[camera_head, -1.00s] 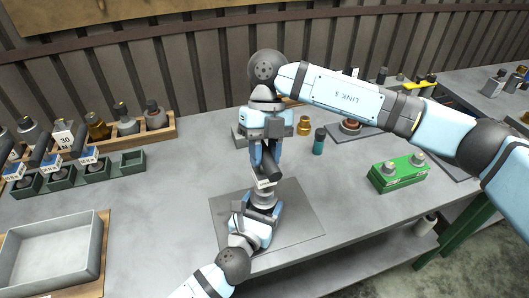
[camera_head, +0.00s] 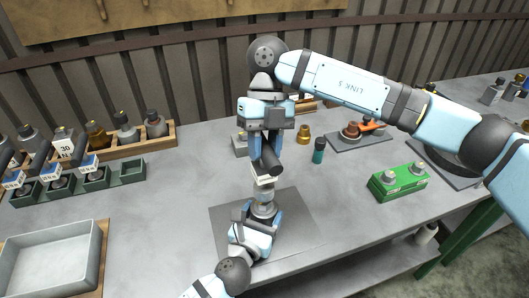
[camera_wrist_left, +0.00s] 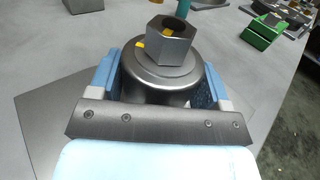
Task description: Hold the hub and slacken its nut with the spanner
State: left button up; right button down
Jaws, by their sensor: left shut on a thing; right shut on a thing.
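The hub (camera_head: 263,209) is a grey metal cylinder over a dark mat, low in the middle of the head view. My left gripper (camera_head: 262,215) is shut on its sides; the left wrist view shows the hub (camera_wrist_left: 158,88) between both fingers. The hex nut (camera_wrist_left: 171,42) sits on top, bare, with yellow marks. My right gripper (camera_head: 264,165) points down above the hub and is shut on a dark tool, apparently the spanner (camera_head: 272,162). A pale tag shows below the tool. Its jaw end is hidden, and the left wrist view shows no spanner on the nut.
The dark mat (camera_head: 222,222) lies on the grey bench. A grey tray (camera_head: 92,265) and green bins (camera_head: 132,172) are at left. A green box (camera_head: 398,182) and teal bottle (camera_head: 318,151) stand at right.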

dwell(0.3)
pick_arm(q)
jog(key=o, duration=1.3)
jog(key=v, duration=1.2)
jog(key=shift+f, duration=0.1)
jog(key=shift+s, duration=0.15)
